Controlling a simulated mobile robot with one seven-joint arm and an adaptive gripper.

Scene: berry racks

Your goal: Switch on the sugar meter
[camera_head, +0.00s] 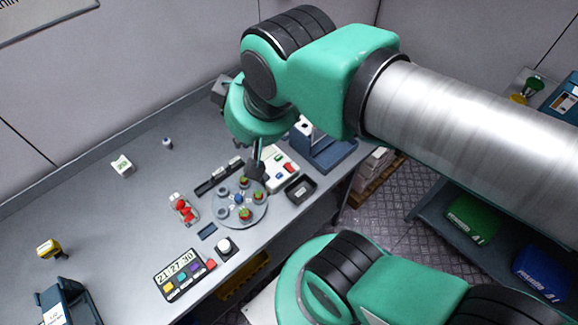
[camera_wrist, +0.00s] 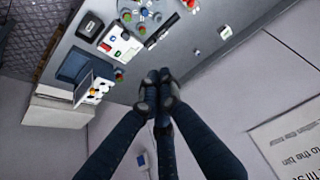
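No label I can read names the sugar meter. One candidate is the white panel (camera_head: 281,168) with green and red buttons, beside the round plate; it also shows in the wrist view (camera_wrist: 118,44). Another is the blue device (camera_head: 325,152) behind it, whose light face with round marks shows in the wrist view (camera_wrist: 93,88). I cannot tell whether either is on. My gripper (camera_head: 257,170) hangs over the bench near the round plate and the white panel, partly hiding the panel's left side. In the wrist view its fingertips (camera_wrist: 158,88) are together, with nothing seen between them.
The round grey plate (camera_head: 231,217) carries several small cups and berries. A dark tray (camera_head: 300,190), a red-handled item (camera_head: 183,209), a white round button (camera_head: 225,246) and a clock with coloured buttons (camera_head: 184,275) stand around it. The bench's left middle is mostly clear.

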